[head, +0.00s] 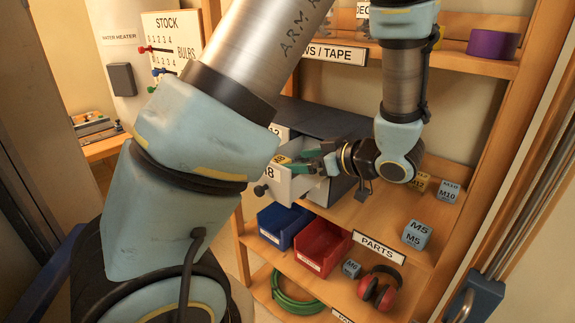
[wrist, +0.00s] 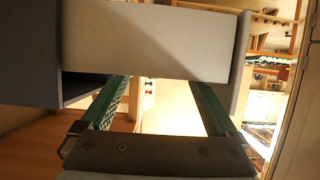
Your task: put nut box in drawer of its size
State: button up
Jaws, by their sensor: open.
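A pale drawer (head: 302,187) with a front label ending in 8 stands pulled out of the dark cabinet (head: 325,118) on the shelf. A small yellow patch (head: 283,159) shows at the drawer's top, by my green fingers; I cannot tell whether it is a nut box. My gripper (head: 308,165) is open at the drawer. In the wrist view my gripper (wrist: 160,95) has its fingers wide apart with nothing seen between them, and a pale panel (wrist: 150,45) lies across the view beyond. Labelled boxes stand on the shelf: M10 (head: 447,191), M5 (head: 416,235) and a yellow one (head: 421,182).
The lower shelf holds a blue bin (head: 283,224), a red bin (head: 322,246), an M6 box (head: 351,268), red earmuffs (head: 379,288) and a green hose coil (head: 297,297). Purple tape (head: 493,44) lies on the upper shelf. Shelf posts stand at the right.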

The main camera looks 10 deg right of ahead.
jog(key=b+v, duration=0.1)
jog(key=v, duration=0.6)
jog(key=shift+s+d, duration=0.15)
jog(key=shift+d, duration=0.05)
jog(key=shift+r, duration=0.15)
jog(key=shift+s, duration=0.1)
